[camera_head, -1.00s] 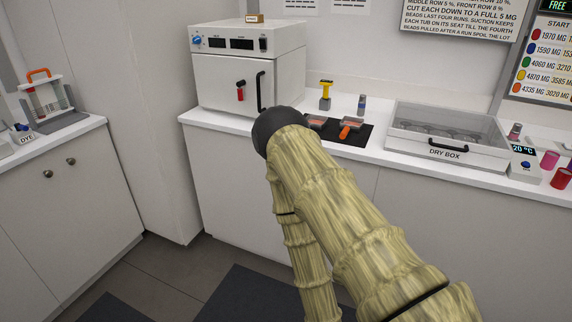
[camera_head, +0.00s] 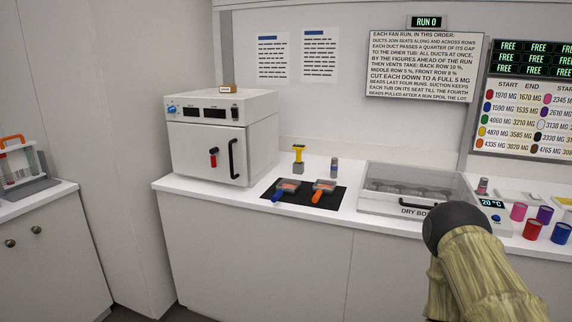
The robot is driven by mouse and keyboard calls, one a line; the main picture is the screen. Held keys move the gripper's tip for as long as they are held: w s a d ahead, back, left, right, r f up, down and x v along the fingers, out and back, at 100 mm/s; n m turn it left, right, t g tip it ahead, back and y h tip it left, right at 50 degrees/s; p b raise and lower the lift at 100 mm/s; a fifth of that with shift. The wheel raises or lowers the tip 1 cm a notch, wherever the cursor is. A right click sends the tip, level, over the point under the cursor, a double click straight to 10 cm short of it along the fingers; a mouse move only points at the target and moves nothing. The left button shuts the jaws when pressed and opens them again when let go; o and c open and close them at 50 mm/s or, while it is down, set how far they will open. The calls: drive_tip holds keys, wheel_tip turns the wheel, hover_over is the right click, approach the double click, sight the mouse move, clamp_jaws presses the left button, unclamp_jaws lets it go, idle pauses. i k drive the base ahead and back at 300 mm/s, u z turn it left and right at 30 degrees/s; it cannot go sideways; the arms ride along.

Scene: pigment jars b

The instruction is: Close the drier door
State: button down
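The drier is a white box-shaped unit (camera_head: 262,128) on the counter at the left in the head view. Its front has a panel with a blue knob and dark displays above a white door (camera_head: 190,150). The door carries a black bar handle (camera_head: 233,158) near its right edge and a red-and-black latch (camera_head: 213,157). The door lies against or very near the front; I cannot tell whether it is fully shut. My arm, in a pale yellow sleeve with a dark rounded joint, is at the lower right, well away from the drier. My gripper is not in view.
A black mat (camera_head: 329,200) with two small trays lies right of the drier, with a yellow-topped tool (camera_head: 298,158) and a small jar (camera_head: 334,167) behind. The clear-lidded dry box (camera_head: 375,201) stands farther right. A small labelled block (camera_head: 227,89) sits on the drier.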

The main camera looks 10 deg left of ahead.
sight(191, 144)
drive_tip(key=z, duration=0.05)
drive_tip(key=i, duration=0.8)
drive_tip(key=u, duration=1.35)
